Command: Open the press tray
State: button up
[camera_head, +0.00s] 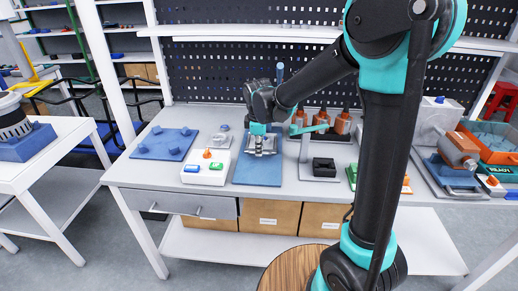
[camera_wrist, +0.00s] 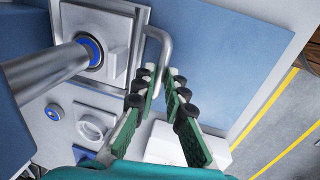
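The press tray's metal handle (camera_wrist: 163,42) is a bent silver bar beside a pale square plate (camera_wrist: 120,48) in the wrist view. My gripper (camera_wrist: 162,82) has its green and black fingers a little apart. The lower end of the handle runs in between the fingertips; I cannot tell whether they touch it. A thick metal cylinder (camera_wrist: 48,72) with a blue ring stands over the plate. In the head view my gripper (camera_head: 262,135) points down over the grey press fixture (camera_head: 262,148) on a blue mat (camera_head: 257,172), and the handle is hidden there.
A white button box (camera_head: 206,168) stands just left of the mat. A blue plate with knobs (camera_head: 165,144) lies further left. A black block (camera_head: 324,167) on a stand and orange-brown bottles (camera_head: 342,122) are to the right. A perforated back panel (camera_head: 230,65) bounds the bench behind.

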grip_shut()
jog(key=s, duration=1.3)
jog(key=shift+s+a, duration=0.1)
jog(key=shift+a, duration=0.2)
jog(key=o, duration=0.6)
grip_release()
